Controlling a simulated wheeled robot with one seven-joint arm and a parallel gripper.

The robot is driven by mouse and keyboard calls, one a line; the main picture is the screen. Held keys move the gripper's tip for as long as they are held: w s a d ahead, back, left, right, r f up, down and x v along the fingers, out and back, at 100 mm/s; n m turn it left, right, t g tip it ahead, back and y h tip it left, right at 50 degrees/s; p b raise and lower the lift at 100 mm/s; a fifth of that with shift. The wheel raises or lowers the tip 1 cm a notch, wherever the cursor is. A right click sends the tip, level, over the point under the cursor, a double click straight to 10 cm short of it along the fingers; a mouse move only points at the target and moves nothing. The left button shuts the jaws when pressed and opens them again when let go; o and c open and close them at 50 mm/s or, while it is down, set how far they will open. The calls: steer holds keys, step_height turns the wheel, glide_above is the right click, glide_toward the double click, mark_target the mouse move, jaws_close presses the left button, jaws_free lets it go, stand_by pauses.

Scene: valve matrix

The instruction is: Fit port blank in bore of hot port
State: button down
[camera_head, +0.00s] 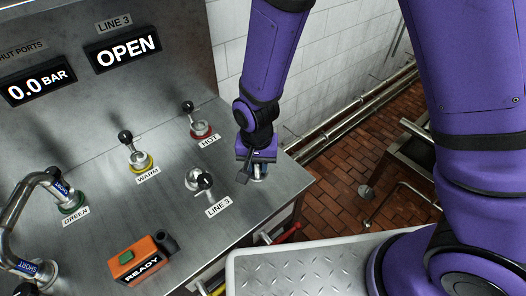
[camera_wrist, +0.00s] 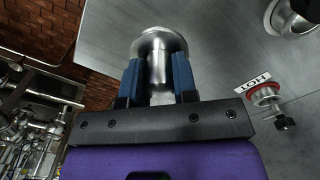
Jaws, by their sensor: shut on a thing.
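My gripper (camera_head: 258,165) points down over the right side of the steel bench. In the wrist view, its blue fingers (camera_wrist: 158,82) are shut on a bright metal cylinder with a wider round end (camera_wrist: 160,42), which looks like the port blank. In the head view the blank is mostly hidden by the gripper, and I cannot tell whether it touches the bench. The hot port (camera_head: 201,130) has a red ring, a black-knobbed handle and a HOT label. It stands left of and behind my gripper, and shows at right in the wrist view (camera_wrist: 265,94). Its bore is not clearly visible.
An orange READY box (camera_head: 138,258) sits in front. The bench's right edge is near my gripper.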

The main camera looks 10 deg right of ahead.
steer(key=s+a, duration=0.4)
steer(key=s, duration=0.4)
steer(key=shift+n, duration=0.3)
steer(key=w+d, duration=0.2)
steer(key=w, duration=0.2)
steer(key=w+d, duration=0.2)
steer(key=w, duration=0.2)
steer(key=w+d, duration=0.2)
steer(key=w, duration=0.2)
steer(key=shift+w+d+f, duration=0.15)
steer(key=shift+d+f, duration=0.25)
steer(key=w+d+f, duration=0.2)
steer(key=w+d, duration=1.5)
steer(key=w, duration=0.1)
steer(key=a+r+m, duration=0.2)
steer(key=a+r, duration=0.1)
steer(key=a, duration=0.9)
steer(key=w+a+r+m, duration=0.1)
steer(key=a+r, duration=0.1)
steer(key=a, duration=1.1)
steer(key=a+r+m, duration=0.2)
steer(key=a+r, duration=0.1)
steer(key=a, duration=0.9)
steer(key=shift+w+a+r+m, duration=0.25)
steer(key=shift+r+m, duration=0.05)
steer(key=shift+f, duration=0.15)
